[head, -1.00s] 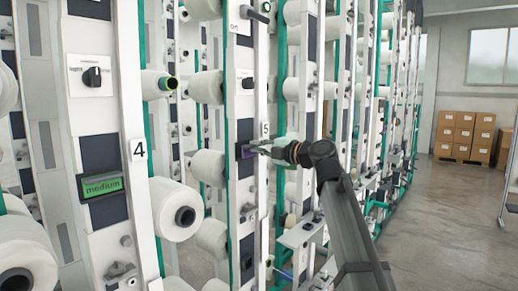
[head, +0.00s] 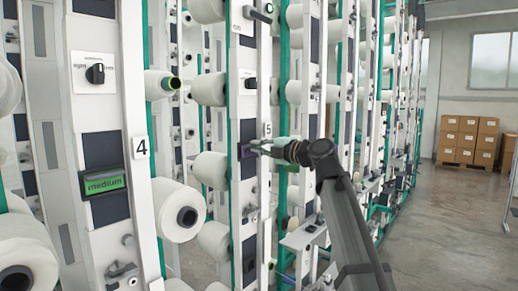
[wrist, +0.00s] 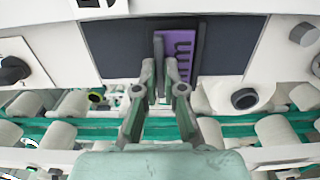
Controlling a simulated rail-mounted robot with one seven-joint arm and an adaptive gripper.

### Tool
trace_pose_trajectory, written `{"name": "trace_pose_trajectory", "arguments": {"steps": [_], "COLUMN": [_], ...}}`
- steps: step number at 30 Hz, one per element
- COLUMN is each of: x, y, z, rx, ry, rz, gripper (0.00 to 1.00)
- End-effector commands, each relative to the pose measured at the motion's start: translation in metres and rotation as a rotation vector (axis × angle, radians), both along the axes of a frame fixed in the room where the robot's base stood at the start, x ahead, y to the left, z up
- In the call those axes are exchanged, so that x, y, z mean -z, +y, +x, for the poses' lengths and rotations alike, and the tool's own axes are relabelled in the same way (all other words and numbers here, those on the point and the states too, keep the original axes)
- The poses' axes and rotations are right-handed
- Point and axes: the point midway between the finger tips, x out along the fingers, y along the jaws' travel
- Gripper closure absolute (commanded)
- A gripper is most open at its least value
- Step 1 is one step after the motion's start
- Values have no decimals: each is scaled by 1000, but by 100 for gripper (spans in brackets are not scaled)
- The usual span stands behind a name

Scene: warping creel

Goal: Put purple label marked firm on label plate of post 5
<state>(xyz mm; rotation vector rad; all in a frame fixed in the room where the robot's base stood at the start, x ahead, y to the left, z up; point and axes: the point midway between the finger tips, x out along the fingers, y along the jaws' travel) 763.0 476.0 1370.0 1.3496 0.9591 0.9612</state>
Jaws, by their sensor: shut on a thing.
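The purple label (wrist: 182,55) is at the dark label plate (wrist: 203,45) on the post in the wrist view. Its lettering is partly visible but too small to read. My gripper (wrist: 166,72) is shut on the label at its near edge, and the fingers hide part of it. I cannot tell if the label lies flush in the plate. In the head view, my gripper (head: 252,147) reaches from the right to post 5 (head: 267,130), with a sliver of the purple label (head: 245,151) at its tips.
Post 4 (head: 140,148) stands nearer on the left, with a green label marked medium (head: 104,185). White yarn bobbins (head: 179,210) stick out between the posts. A knob (wrist: 13,70) sits beside the panel. The aisle floor (head: 440,220) at right is clear, with stacked boxes (head: 466,140) behind.

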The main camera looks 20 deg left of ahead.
Motion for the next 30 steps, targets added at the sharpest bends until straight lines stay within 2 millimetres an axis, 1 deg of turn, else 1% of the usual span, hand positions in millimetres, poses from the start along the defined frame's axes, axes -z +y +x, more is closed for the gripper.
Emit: {"name": "trace_pose_trajectory", "arguments": {"steps": [15, 17, 18, 25, 27, 30], "x": [1, 0, 0, 0, 0, 0], "y": [4, 4, 4, 4, 4, 4], "z": [2, 1, 1, 1, 1, 1], "rx": [0, 0, 0, 0, 0, 0], "ry": [0, 0, 1, 0, 0, 0], "rz": [0, 0, 0, 0, 0, 0], "gripper": [100, 78, 63, 62, 50, 50]}}
